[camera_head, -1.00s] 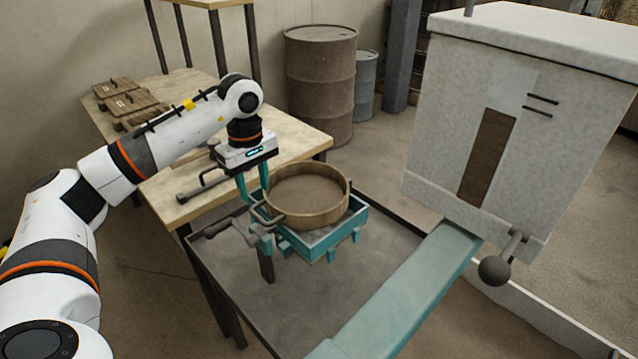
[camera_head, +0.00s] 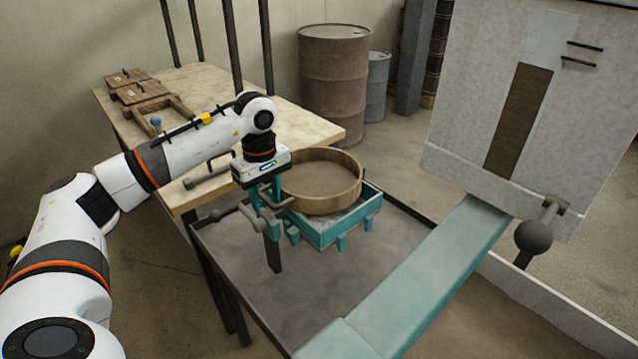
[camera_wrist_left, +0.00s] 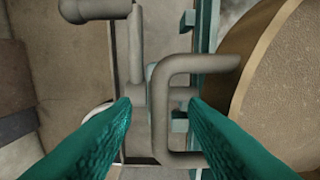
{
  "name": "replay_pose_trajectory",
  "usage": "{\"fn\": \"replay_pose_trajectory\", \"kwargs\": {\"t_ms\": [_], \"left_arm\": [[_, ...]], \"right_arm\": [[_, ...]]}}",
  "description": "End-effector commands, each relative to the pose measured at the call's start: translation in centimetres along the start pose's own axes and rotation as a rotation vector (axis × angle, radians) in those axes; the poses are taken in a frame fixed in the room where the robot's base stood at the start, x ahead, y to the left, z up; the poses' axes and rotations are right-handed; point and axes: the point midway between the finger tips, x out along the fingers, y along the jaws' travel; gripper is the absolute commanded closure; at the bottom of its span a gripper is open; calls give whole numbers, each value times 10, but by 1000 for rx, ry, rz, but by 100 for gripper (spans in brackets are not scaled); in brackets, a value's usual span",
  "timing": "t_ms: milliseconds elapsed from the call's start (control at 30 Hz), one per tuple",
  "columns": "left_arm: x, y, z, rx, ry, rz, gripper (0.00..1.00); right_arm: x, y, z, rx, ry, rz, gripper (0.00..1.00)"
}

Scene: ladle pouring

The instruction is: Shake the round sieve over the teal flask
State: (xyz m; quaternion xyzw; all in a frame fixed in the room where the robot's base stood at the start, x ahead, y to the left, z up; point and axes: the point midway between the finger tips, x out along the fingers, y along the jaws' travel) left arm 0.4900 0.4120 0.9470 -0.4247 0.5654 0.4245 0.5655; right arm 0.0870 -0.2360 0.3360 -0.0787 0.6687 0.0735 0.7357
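The round sieve (camera_head: 350,198) has a tan rim and a brown mesh, and sits on top of the teal flask (camera_head: 322,234), a square open frame. In the left wrist view the sieve (camera_wrist_left: 285,85) fills the right side, with a grey C-shaped handle (camera_wrist_left: 160,110) beside it. My left gripper (camera_head: 266,203) points down at the sieve's left side. In the wrist view its teal fingers (camera_wrist_left: 160,104) are apart on both sides of the handle, with gaps showing. My right gripper is not in view.
A grey crank with a knob (camera_head: 221,215) is close to the left gripper. A wooden table (camera_head: 215,90) with wooden frames stands behind. A teal beam (camera_head: 430,270) and a large pale machine (camera_head: 485,110) are on the right. Drums (camera_head: 334,80) stand at the back.

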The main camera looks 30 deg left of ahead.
Motion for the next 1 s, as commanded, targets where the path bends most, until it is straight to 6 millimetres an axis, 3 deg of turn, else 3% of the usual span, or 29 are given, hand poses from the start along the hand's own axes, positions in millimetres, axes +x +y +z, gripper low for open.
{"fn": "replay_pose_trajectory", "kwargs": {"t_ms": [167, 400, 1000], "left_arm": [[0, 0, 0, 0, 0, 1, 60], [0, 0, 0, 0, 0, 1, 99], [0, 1, -2, 1, 0, 2, 100]], "right_arm": [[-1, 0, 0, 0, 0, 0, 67], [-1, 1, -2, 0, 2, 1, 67], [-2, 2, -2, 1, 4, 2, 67]]}}
